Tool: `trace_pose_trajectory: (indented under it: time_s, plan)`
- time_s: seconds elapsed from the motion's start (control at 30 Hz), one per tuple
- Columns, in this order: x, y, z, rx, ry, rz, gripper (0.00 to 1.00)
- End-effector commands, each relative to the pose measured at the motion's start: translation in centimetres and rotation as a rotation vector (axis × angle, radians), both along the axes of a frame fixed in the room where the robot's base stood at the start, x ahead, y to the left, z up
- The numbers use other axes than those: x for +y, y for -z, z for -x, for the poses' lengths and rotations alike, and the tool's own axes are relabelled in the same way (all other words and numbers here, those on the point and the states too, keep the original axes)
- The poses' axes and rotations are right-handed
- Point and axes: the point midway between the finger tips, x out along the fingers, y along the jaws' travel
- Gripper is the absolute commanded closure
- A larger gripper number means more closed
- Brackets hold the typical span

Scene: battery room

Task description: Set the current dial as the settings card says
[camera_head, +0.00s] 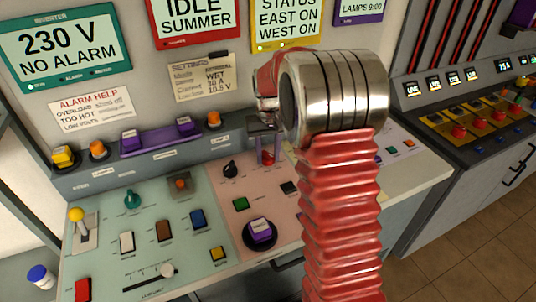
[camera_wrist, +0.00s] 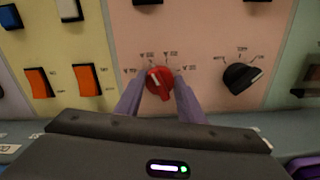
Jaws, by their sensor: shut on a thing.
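A red dial (camera_wrist: 160,83) sits on the pink panel between my gripper's two purple fingers in the wrist view. My gripper (camera_wrist: 159,92) is shut on this dial. A pale mark on the dial points up and to the left, among small labels too blurred to read surely. In the head view the red dial (camera_head: 267,158) shows only partly below my wrist.
A black dial (camera_wrist: 242,77) is close beside the red one in the wrist view. In the head view, a purple knob (camera_head: 261,230) and green buttons share the pink panel. A lever (camera_head: 77,220), a slider (camera_head: 167,270) and several switches are on the green panel.

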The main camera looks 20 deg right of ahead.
Motion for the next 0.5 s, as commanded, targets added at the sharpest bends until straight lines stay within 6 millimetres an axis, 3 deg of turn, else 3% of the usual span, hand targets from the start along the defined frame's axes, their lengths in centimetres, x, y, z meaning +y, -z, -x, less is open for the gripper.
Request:
trace_pose_trajectory:
  time_s: [0.17,0.2,0.5]
  plan:
    - [-0.03,-0.1,-0.08,-0.003,-0.001,0.001,0.87]
    - [-0.03,-0.1,-0.08,-0.003,-0.001,0.001,0.63]
    - [-0.01,-0.04,-0.03,-0.001,-0.002,0.0,0.46]
